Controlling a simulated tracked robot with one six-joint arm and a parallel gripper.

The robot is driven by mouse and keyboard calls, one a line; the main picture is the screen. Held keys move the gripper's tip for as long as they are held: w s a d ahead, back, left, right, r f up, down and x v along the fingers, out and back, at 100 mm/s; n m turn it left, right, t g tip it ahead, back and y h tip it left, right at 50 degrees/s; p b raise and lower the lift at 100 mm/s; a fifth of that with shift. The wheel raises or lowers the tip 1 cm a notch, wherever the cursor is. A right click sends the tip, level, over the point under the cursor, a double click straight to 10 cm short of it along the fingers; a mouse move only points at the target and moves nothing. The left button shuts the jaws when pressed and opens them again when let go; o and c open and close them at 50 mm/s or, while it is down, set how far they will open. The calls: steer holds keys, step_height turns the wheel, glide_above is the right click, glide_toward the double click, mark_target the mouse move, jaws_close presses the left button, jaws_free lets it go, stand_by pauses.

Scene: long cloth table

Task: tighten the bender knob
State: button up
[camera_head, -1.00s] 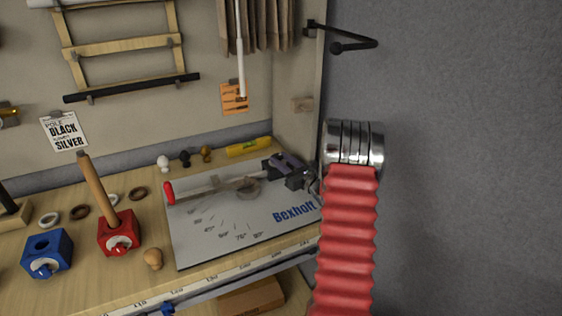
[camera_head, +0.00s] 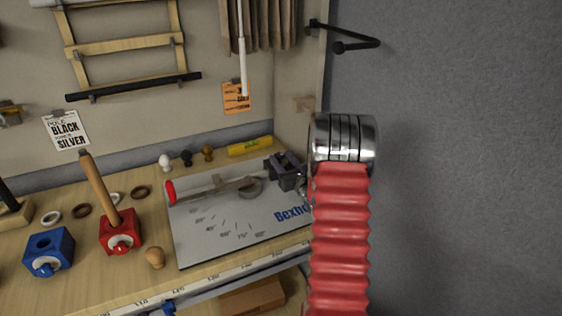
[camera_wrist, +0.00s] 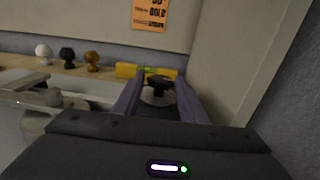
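The bender is a pale board (camera_head: 215,240) marked "Bexholt", with a long lever (camera_head: 210,190) ending in a red grip (camera_head: 170,192) at the left. A round grey part (camera_head: 251,188) shows near the lever's right end. My gripper (camera_head: 279,158) is over the board's back right corner. In the wrist view its two purple-grey fingers (camera_wrist: 158,78) are spread apart. A dark knob (camera_wrist: 158,82) above a pale round disc (camera_wrist: 157,97) shows between them. I see no clear contact with the fingers. In the head view this knob is hidden or too small to tell.
A yellow level (camera_head: 250,147) lies behind the board by the back wall. Small white, black and brown knobs (camera_head: 186,158) stand left of it. A red block (camera_head: 120,232) with a wooden rod and a blue block (camera_head: 48,252) stand left of the board. A side panel closes the right.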

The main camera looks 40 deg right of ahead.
steer(key=shift+o, duration=1)
steer(key=shift+s+f, duration=0.1)
steer(key=shift+s, duration=0.05)
steer(key=shift+s, duration=0.2)
steer(key=v, duration=1.3)
steer(key=shift+a, duration=0.15)
